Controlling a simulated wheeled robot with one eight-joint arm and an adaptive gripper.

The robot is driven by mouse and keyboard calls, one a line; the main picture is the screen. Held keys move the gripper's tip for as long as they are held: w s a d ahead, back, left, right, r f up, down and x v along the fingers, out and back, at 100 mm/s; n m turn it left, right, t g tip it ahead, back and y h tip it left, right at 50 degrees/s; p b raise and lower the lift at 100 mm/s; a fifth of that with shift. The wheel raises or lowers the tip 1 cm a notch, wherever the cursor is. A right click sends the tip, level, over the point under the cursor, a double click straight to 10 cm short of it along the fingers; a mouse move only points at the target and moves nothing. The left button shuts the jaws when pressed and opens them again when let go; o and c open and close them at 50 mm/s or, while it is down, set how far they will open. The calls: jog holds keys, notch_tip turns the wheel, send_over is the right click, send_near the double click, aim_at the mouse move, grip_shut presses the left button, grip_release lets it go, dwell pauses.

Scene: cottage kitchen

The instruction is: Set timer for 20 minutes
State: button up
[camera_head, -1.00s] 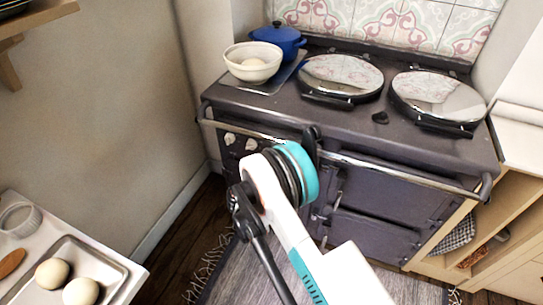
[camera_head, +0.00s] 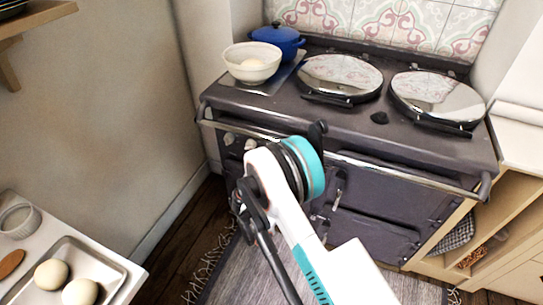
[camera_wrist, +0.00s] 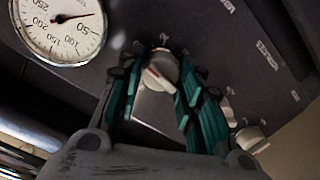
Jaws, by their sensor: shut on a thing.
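The wrist view shows a white round knob (camera_wrist: 160,72) with a red mark on the stove's dark front panel. My gripper (camera_wrist: 163,82) is around this knob, its teal-padded fingers shut on it from both sides. A second white knob (camera_wrist: 251,139) is to the right, apart from the fingers. A round white gauge (camera_wrist: 62,28) with a red needle and numbers is at the upper left. In the head view, two pale knobs (camera_head: 229,139) show at the left of the stove's (camera_head: 262,112) front. My gripper's fingertips are hidden behind my arm there.
A chrome rail (camera_head: 400,176) runs across the stove's front, close to my arm. A white bowl (camera_head: 251,73) and blue pot (camera_head: 283,37) stand on top at the left. A counter with a tray (camera_head: 104,264) of dough balls is at the lower left.

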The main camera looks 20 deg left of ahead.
jog(key=shift+d+f+m, duration=0.1)
jog(key=shift+m, duration=0.3)
jog(key=o, duration=1.1)
jog(key=shift+c, duration=0.2)
